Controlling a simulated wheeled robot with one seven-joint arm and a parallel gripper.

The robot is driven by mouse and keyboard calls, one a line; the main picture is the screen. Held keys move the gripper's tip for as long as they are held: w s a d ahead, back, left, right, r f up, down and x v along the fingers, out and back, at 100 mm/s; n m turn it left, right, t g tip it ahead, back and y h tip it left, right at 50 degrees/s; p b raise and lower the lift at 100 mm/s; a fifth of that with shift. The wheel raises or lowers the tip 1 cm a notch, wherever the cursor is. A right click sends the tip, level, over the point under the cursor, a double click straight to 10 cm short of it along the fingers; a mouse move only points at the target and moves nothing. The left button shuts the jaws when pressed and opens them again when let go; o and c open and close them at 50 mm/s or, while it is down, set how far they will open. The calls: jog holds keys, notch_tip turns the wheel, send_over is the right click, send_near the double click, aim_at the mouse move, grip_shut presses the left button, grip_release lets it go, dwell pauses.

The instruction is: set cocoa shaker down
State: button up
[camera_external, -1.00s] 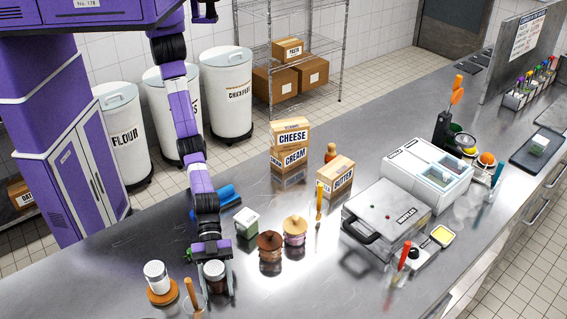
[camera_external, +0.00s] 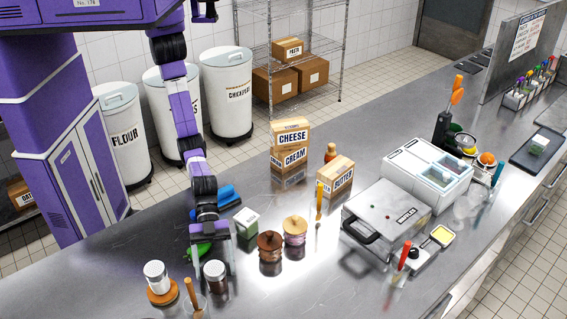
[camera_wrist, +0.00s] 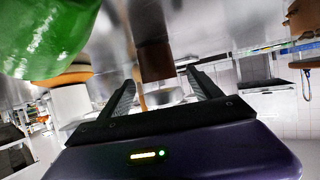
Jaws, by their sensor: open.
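The cocoa shaker, apparently the dark brown jar with a pale lid (camera_external: 216,282), stands upright on the steel counter near the front left. My gripper (camera_external: 215,270) is open just above and behind it, with one finger to each side of the jar's top in the external view. The jar looks free of the fingers, though the exact gap is hard to judge. In the wrist view, my gripper (camera_wrist: 163,86) shows two spread fingers with nothing clearly held between them.
A clear cup with a wooden handle (camera_external: 193,298) is close in front. A green object (camera_external: 198,252) lies behind the gripper. Lidded jars (camera_external: 270,252) stand to the right.

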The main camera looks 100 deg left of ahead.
jog(key=v, duration=0.6)
jog(key=shift+s+a+r, duration=0.1)
jog(key=shift+a, duration=0.05)
dwell(0.4)
